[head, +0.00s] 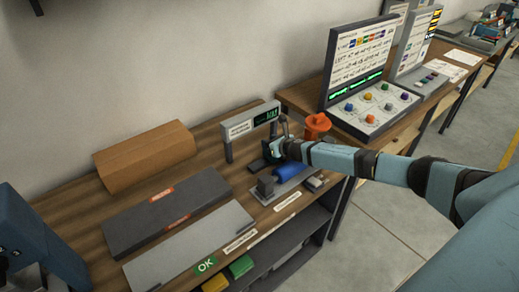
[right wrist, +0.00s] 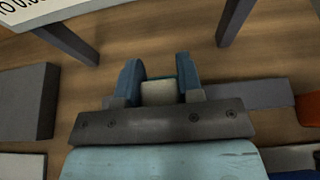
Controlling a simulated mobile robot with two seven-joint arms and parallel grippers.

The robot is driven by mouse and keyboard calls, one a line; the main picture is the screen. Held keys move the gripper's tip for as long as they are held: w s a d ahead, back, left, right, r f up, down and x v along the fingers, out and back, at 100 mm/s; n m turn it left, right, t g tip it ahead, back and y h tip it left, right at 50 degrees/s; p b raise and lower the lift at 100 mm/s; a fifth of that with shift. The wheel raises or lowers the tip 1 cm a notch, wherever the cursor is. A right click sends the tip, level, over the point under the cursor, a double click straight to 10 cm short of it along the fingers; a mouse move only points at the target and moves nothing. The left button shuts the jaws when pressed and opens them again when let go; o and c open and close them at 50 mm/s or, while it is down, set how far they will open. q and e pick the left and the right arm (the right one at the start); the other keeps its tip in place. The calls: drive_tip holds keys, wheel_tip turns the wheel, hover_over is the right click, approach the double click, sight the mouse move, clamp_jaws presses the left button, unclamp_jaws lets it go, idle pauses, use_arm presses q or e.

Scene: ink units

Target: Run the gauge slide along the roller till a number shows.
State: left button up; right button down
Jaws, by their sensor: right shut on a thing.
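My right gripper (head: 272,150) reaches in from the right over the bench. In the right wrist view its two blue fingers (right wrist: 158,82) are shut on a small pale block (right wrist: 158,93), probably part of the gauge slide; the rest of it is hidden. The blue roller (head: 287,173) lies on a grey stand just in front of the gripper. Whether the held piece touches the roller cannot be told. A grey gauge frame (head: 229,148) stands behind, with a dark display (head: 267,117) showing small green characters that I cannot read surely.
An orange knobbed piece (head: 317,123) stands close behind my right wrist. A brown box (head: 145,155), a dark grey case (head: 165,212) and a light grey plate with an OK label (head: 190,245) fill the left bench. A button console (head: 375,105) stands at right.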

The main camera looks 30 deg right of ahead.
drive_tip(key=d, duration=0.3)
drive_tip(key=d+b, duration=0.1)
drive_tip(key=d, duration=0.2)
drive_tip(key=d+b, duration=0.1)
drive_tip(key=d, duration=0.1)
drive_tip(key=shift+w+d+f, duration=0.1)
drive_tip(key=shift+w+d, duration=0.2)
drive_tip(key=shift+d, duration=0.1)
drive_tip(key=shift+d+b, duration=0.3)
drive_tip(key=shift+d, duration=0.25)
drive_tip(key=c, duration=0.8)
unclamp_jaws()
drive_tip(key=shift+o, duration=0.2)
drive_tip(key=b+v, duration=0.1)
drive_tip(key=v, duration=1.1)
drive_tip(key=shift+s, duration=0.3)
drive_tip(key=shift+s+r, duration=0.5)
